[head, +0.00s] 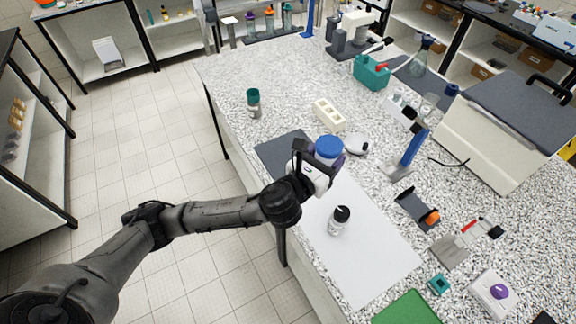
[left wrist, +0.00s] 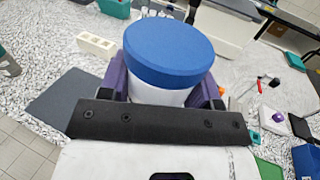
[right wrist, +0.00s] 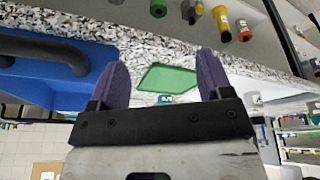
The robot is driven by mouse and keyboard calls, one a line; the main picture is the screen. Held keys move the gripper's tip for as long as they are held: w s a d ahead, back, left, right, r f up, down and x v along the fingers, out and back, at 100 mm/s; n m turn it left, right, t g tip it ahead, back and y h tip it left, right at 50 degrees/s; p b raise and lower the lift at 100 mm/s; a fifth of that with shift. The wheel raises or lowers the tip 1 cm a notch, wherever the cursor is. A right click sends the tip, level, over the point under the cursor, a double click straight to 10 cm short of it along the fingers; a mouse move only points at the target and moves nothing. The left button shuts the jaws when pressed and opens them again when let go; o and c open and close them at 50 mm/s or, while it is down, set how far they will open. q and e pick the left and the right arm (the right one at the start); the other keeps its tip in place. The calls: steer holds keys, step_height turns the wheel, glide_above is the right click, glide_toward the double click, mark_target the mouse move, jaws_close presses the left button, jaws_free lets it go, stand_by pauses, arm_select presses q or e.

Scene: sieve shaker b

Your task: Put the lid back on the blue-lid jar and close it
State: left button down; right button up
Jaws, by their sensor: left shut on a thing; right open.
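The jar (left wrist: 160,96) has a white body, and its wide blue lid (head: 328,147) sits on top of it; the lid also shows large in the left wrist view (left wrist: 168,50). I cannot tell whether the lid is fully closed. My left gripper (head: 326,160) is shut on the jar's body below the lid, one purple finger on each side. The jar is over the border of a dark mat and a white sheet; its base is hidden. My right gripper (right wrist: 165,68) is open and empty in the right wrist view, and is out of the head view.
A black-capped bottle (head: 339,220) stands on the white sheet (head: 365,260). The dark mat (head: 275,155) lies left of the jar. A white block with holes (head: 329,114) and a green-capped container (head: 253,103) stand behind. A blue stand (head: 408,150) is to the right.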

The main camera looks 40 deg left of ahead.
arm_select(q)
steer(key=w+a+f+b, duration=0.6)
steer(key=w+f+b, duration=0.1)
steer(key=w, duration=0.3)
steer(key=w+a+f+b, duration=0.7)
steer(key=w+b, duration=0.1)
steer(key=w, duration=0.3)
steer(key=shift+a+f, duration=0.25)
steer(key=shift+f, duration=0.1)
arm_select(e)
step_height(320, 180, down, 18)
steer(key=shift+r, duration=0.15)
arm_select(q)
steer(key=s+a+f+b, duration=0.3)
steer(key=s+a+f, duration=0.3)
steer(key=a, duration=0.3)
steer(key=shift+s+a+f+b, duration=0.25)
steer(key=shift+s+f+b, duration=0.15)
steer(key=shift+f, duration=0.1)
arm_select(e)
step_height(320, 180, down, 4)
steer(key=shift+a+r, duration=0.15)
steer(key=shift+r, duration=0.1)
arm_select(q)
steer(key=shift+f, duration=0.1)
